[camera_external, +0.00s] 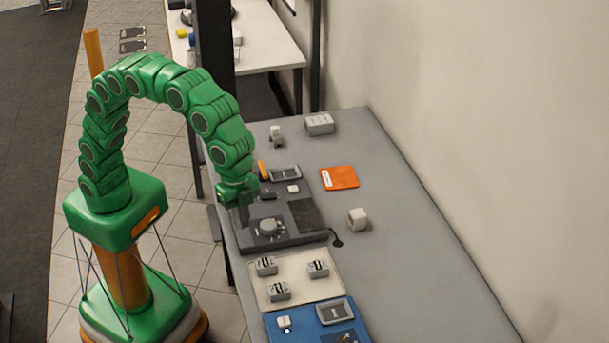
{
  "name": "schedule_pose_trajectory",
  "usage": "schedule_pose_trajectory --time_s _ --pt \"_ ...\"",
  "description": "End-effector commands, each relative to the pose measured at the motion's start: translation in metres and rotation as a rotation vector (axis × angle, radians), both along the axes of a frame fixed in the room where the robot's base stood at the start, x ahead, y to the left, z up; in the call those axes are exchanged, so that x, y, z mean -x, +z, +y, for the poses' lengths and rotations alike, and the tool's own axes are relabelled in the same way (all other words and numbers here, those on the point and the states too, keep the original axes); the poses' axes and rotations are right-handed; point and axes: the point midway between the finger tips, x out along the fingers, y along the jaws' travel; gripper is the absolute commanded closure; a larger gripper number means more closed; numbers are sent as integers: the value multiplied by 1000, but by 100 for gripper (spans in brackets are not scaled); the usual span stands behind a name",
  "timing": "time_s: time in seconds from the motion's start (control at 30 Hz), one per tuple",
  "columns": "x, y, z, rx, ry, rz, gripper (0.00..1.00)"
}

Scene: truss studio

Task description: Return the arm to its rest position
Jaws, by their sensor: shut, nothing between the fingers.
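My green segmented arm (165,80) arches up from its base and bends down to the right over the grey table. My gripper (243,215) points downward at the left edge of a dark grey panel (300,238) with a round knob (268,227). The gripper is shut with nothing in it. I cannot tell whether its tips touch the panel.
On the table (425,270) are an orange pad (339,178), a whitish cube (357,219), a beige tray (325,294) with several small grey blocks, and a blue mat (295,336). A dark post (214,45) stands behind the arm. The table's right side is clear.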

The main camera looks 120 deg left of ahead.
Motion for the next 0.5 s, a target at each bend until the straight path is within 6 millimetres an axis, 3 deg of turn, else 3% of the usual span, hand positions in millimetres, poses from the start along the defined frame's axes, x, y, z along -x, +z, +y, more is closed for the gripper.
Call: schedule_pose_trajectory --time_s 0.5 --pt "129 12 46 -17 156 78 100"
